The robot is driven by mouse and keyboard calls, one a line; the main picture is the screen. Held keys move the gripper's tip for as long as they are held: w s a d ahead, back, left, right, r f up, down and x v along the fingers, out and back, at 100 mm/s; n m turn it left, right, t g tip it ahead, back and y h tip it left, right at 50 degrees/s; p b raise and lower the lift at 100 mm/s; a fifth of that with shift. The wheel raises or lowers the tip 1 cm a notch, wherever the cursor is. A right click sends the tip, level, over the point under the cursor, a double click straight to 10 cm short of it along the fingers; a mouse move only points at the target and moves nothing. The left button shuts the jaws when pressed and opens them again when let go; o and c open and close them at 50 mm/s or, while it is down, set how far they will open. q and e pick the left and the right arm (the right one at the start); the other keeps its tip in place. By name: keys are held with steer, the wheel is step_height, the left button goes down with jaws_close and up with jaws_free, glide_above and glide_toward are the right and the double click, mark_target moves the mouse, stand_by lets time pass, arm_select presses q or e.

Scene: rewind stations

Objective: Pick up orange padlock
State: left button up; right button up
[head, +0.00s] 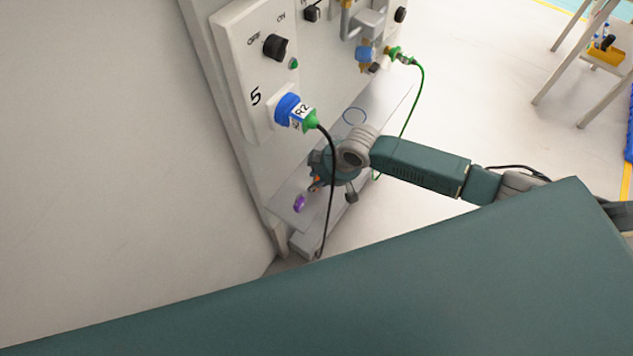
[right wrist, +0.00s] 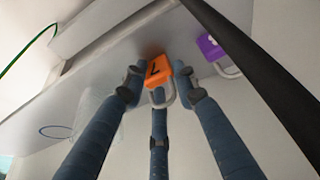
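The orange padlock (right wrist: 157,70) has a black mark on its face and a pale metal shackle. In the right wrist view it sits among the fingertips of my right gripper (right wrist: 160,84), with fingers on both sides and one below. The fingertips are very close to it, but I cannot tell whether they press on it. In the head view my right gripper (head: 322,168) is low over the shelf, and only a small orange patch of the padlock (head: 316,182) shows beside it. My left gripper is not in view.
A purple padlock (head: 299,203) lies on the grey shelf (head: 290,212), close to my right gripper; it also shows in the right wrist view (right wrist: 210,47). A black cable (head: 333,190) hangs from the blue plug (head: 290,108) in front of my gripper. A green cable (head: 417,98) hangs farther right.

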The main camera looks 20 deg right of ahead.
jaws_close()
